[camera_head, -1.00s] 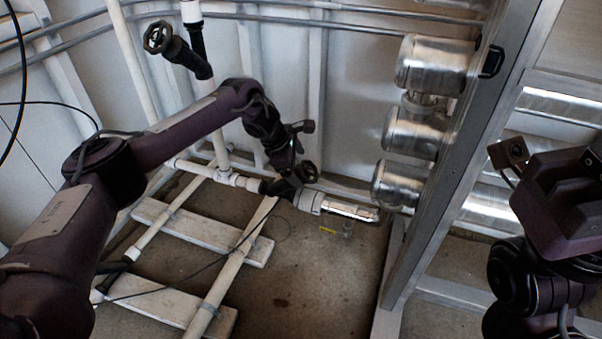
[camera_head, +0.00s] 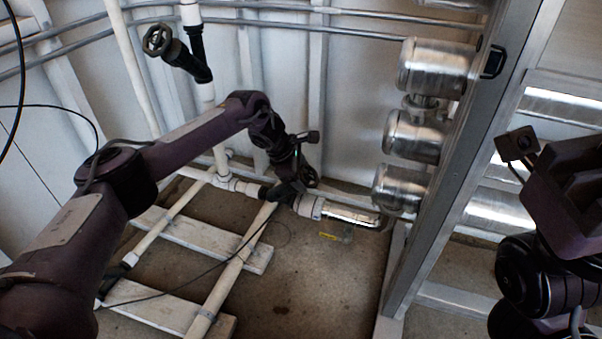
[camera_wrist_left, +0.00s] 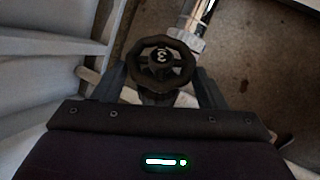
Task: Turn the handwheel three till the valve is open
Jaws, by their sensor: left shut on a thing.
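The black handwheel three (camera_wrist_left: 160,60), marked with a white 3, sits between the two fingers of my left gripper (camera_wrist_left: 160,85) in the left wrist view. The left gripper is shut on its rim. In the head view the handwheel (camera_head: 309,176) shows at the end of my left arm, on a dark valve body (camera_head: 284,192) in the low white pipe line. My left gripper (camera_head: 299,170) partly hides it there. My right arm shows at the right edge, but its fingers are not clearly seen.
Another black handwheel (camera_head: 157,39) is on an upper branch at the back left. Steel cylinders (camera_head: 436,68) stand behind a metal frame post (camera_head: 455,170) on the right. White pipes (camera_head: 232,287) and boards (camera_head: 168,305) lie on the floor. A thin cable crosses them.

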